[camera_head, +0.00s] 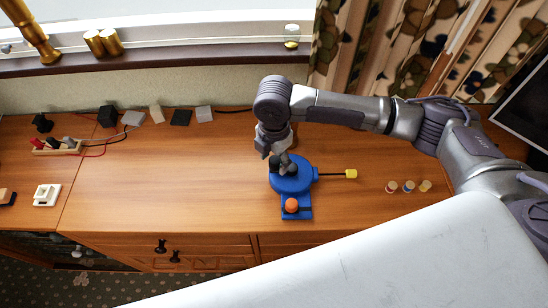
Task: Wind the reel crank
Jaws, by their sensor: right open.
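A blue reel (291,183) stands on the wooden cabinet top, right of centre. It has a round body on a blue base. An orange knob (292,205) sits on the base's front part. A thin dark rod with a yellow end piece (351,174) sticks out to the right from the reel. My right gripper (283,166) points down at the back of the reel's round body, with its dark fingers open. The fingers hide part of the reel's top, and I cannot tell whether they touch it. My left gripper is out of view.
Three small coloured spools (408,187) stand to the right of the reel. Several small blocks lie along the wall, including a black cube (107,116). A power strip (57,146) and white switch (47,194) are at left. The wood left of the reel is clear.

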